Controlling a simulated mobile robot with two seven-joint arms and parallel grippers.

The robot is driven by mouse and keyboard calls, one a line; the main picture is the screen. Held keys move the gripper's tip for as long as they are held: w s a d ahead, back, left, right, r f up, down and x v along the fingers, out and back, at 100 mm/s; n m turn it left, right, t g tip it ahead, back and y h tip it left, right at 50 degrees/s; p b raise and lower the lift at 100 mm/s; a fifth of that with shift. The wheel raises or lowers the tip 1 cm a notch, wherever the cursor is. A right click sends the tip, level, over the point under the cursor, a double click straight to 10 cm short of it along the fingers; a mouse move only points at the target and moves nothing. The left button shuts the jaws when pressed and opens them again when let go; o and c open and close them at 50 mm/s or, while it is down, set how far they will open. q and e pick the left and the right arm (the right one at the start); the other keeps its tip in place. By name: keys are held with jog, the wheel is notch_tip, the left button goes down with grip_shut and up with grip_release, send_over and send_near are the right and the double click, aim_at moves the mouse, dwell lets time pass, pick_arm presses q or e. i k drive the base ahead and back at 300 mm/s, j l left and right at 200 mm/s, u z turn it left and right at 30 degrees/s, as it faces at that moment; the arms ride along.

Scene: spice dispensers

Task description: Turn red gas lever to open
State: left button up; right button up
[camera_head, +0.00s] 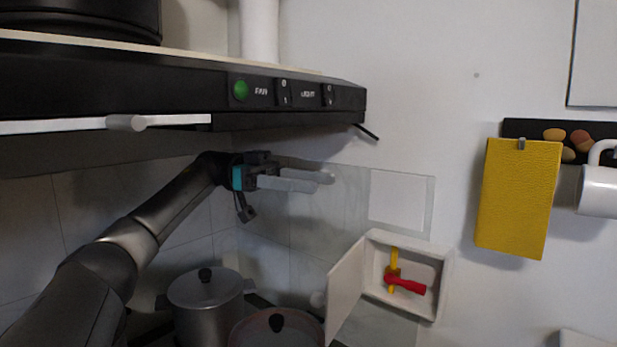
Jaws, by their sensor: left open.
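The red gas lever (406,284) sits inside a small white wall box (437,254), on a yellow pipe (393,262). The lever lies roughly crosswise to the pipe, its handle pointing right and slightly down. The box door (346,287) stands open toward the left. My left gripper (326,178) is open and empty, above and to the left of the box, in front of the tiled wall. It is well apart from the lever. My right gripper is not in view.
A black range hood (300,95) with a green fan button hangs above my left arm. A steel pot (205,300) and a reddish lidded pot (277,330) stand below. A yellow cloth (518,198) and a white mug (598,190) hang at right. The wall above the box is clear.

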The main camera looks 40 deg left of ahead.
aim_at(389, 279)
jog(key=k+l, duration=0.55)
jog(key=l, duration=0.2)
jog(key=k+l, duration=0.6)
jog(key=l, duration=0.1)
